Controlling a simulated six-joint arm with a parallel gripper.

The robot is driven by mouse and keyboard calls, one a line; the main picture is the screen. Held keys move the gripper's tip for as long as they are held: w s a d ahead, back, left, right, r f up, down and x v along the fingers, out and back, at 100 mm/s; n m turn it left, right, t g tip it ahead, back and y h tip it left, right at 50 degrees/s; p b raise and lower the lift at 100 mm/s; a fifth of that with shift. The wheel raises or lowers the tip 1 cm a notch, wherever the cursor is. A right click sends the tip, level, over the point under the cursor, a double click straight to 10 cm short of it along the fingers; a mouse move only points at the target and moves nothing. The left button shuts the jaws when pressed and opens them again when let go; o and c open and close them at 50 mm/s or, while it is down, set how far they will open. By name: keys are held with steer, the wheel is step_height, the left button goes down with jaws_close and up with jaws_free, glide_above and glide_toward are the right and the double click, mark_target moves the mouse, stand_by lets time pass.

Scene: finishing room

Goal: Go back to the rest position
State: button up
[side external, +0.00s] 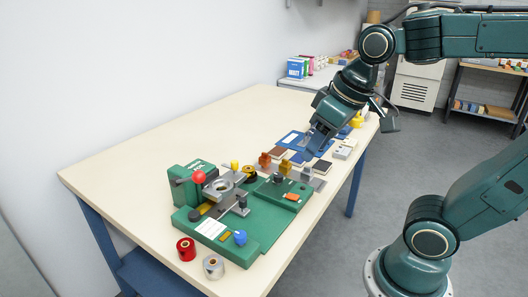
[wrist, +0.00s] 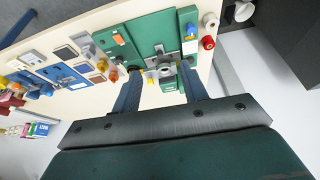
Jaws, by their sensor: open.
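My gripper (side external: 312,152) is above the table near its right edge, pointing down. In the wrist view my gripper (wrist: 160,68) has its two fingers well apart with nothing held between them. The green fixture (side external: 262,232) stands on the table, to the lower left of my gripper in the side view. It carries a red ball knob (side external: 199,177), a blue knob (side external: 240,238) and an orange piece (side external: 293,197). The green fixture also shows beyond the fingers in the wrist view (wrist: 118,48).
A red spool (side external: 186,249) and a silver spool (side external: 213,267) stand by the fixture's front. Several coloured blocks and plates and a blue mat (side external: 291,138) lie beneath and behind my gripper. The left of the table (side external: 150,150) is clear. A white wall stands behind.

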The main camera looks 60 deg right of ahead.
steer(key=shift+t, duration=0.5)
steer(key=shift+s+a+f, duration=0.1)
steer(key=shift+s+f, duration=0.1)
steer(key=shift+s, duration=0.6)
steer(key=shift+s+f, duration=0.25)
steer(key=shift+s, duration=0.6)
steer(key=shift+s+a+f, duration=0.1)
steer(key=shift+s+f, duration=0.1)
steer(key=shift+s, duration=0.6)
